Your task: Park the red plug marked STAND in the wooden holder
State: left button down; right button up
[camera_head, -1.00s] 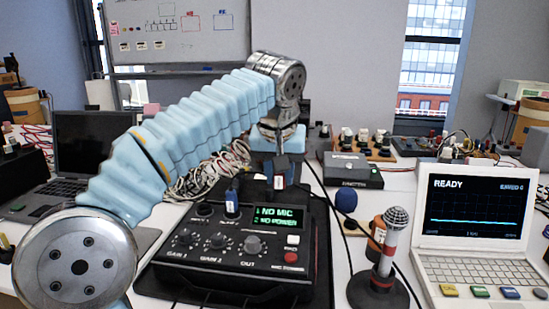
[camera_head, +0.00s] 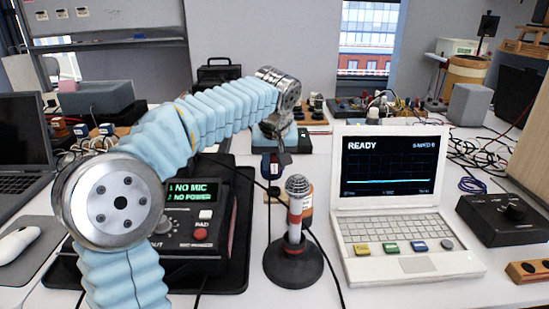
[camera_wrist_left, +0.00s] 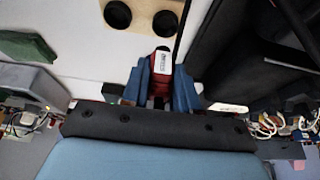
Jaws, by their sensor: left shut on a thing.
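My left gripper (camera_head: 271,168) hangs behind the microphone in the head view. In the left wrist view its blue fingers (camera_wrist_left: 161,90) are shut on a red plug (camera_wrist_left: 161,72) with a white label too small to read. My right gripper is not in view.
A red-and-grey microphone (camera_head: 295,225) stands on a round black base in front of the gripper. A black mixer reading NO MIC (camera_head: 190,215) is left, partly hidden by my arm. A white laptop reading READY (camera_head: 400,240) stands right. Dark cables cross the table near the microphone.

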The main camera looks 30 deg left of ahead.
aim_at(274, 171)
pick_arm(q)
jog(key=shift+f+b, duration=1.45)
jog(key=shift+f, duration=0.45)
jog(key=shift+f+b, duration=0.35)
jog(key=shift+f, duration=0.15)
jog(key=shift+f, duration=0.25)
jog(key=c, duration=0.8)
grip_release()
jog(key=p+v, duration=0.2)
jog(key=v, duration=1.2)
jog(key=shift+a, duration=0.1)
